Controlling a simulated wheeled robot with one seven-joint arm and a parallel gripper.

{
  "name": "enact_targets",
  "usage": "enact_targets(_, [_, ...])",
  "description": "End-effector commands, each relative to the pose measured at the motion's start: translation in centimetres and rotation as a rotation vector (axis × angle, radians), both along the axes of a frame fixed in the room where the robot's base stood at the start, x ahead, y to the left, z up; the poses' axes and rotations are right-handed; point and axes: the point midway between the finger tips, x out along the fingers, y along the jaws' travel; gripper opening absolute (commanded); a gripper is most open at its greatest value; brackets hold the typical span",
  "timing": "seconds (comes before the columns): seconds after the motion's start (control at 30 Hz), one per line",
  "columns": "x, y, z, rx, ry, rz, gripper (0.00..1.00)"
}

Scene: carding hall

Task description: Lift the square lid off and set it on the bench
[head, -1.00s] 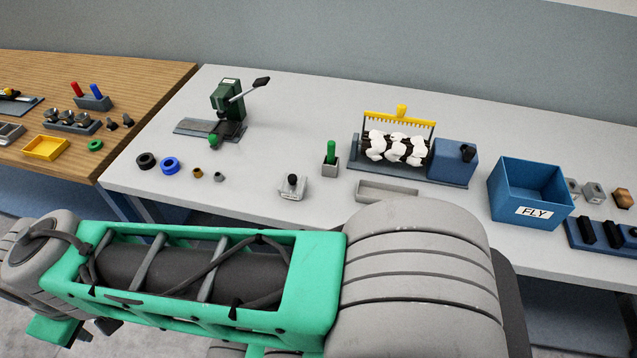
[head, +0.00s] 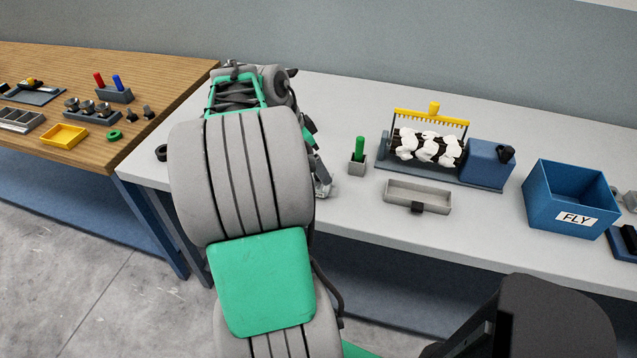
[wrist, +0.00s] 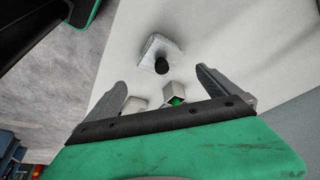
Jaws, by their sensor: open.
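The square lid (wrist: 150,50) shows in the wrist view as a pale, shiny square top with a black round knob (wrist: 161,66). It lies ahead of my fingertips, near the bench edge; I cannot tell the lid from the box under it. My gripper (wrist: 161,84) is open, with its two fingers apart, nothing between them, and the knob a little beyond their tips. In the head view only part of my gripper (head: 322,184) shows, low over the white bench (head: 345,222); my arm hides the lid there.
A green peg in a square holder (head: 357,163) stands just right of my gripper. A grey tray (head: 440,208), a carding roller unit (head: 460,176) and a blue FLY bin (head: 540,205) stand further right. A wooden bench (head: 150,85) is at the left.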

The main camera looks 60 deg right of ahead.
Motion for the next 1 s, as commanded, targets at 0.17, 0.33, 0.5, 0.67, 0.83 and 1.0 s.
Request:
enact_targets(0.17, [-0.4, -0.8, -2.5, 0.006, 0.003, 0.003, 1.00])
enact_targets(0.33, [-0.8, -1.7, -5.1, 0.003, 0.001, 0.006, 1.00])
enact_targets(0.5, [-0.8, -1.9, -5.4, 0.001, -0.001, 0.008, 1.00])
enact_targets(0.67, [-0.8, -1.9, -5.4, 0.001, -0.001, 0.008, 0.93])
enact_targets(0.83, [-0.8, -1.8, -5.4, 0.000, -0.001, 0.009, 0.80])
enact_targets(1.0, [-0.8, -1.8, -5.4, 0.000, -0.001, 0.009, 0.66])
